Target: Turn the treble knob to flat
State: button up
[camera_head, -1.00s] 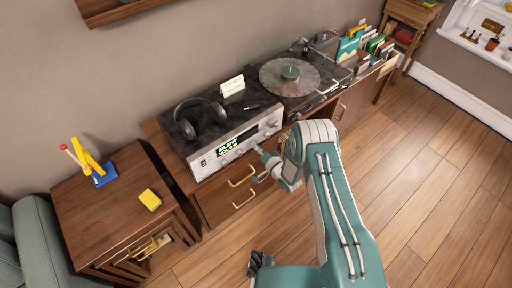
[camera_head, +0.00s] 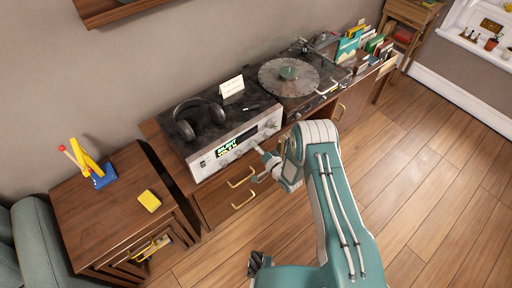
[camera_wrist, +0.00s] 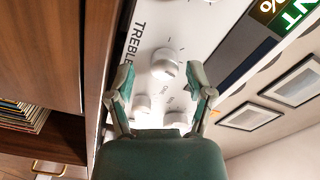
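The treble knob (camera_wrist: 165,66) is a round white knob on the pale face of the stereo receiver, beside the printed word TREBLE (camera_wrist: 138,45) in the wrist view. Short tick marks surround it; I cannot tell which way its pointer faces. My gripper (camera_wrist: 159,80) is open, with one finger to each side of the knob, and no clear contact shows. In the camera_head view, the receiver (camera_head: 207,162) sits on the wooden cabinet, and my gripper (camera_head: 266,172) is low at its front. The treble knob is too small to make out there.
More white knobs (camera_wrist: 143,103) sit close to the gripper's fingers. The lit display (camera_wrist: 287,10) is at upper right. Headphones (camera_head: 185,128) and a white card (camera_head: 232,86) are on the receiver. A turntable (camera_head: 290,76) stands to the right. Open floor lies in front.

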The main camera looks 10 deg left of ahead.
jog(key=v, duration=1.2)
jog(key=shift+a, duration=0.1)
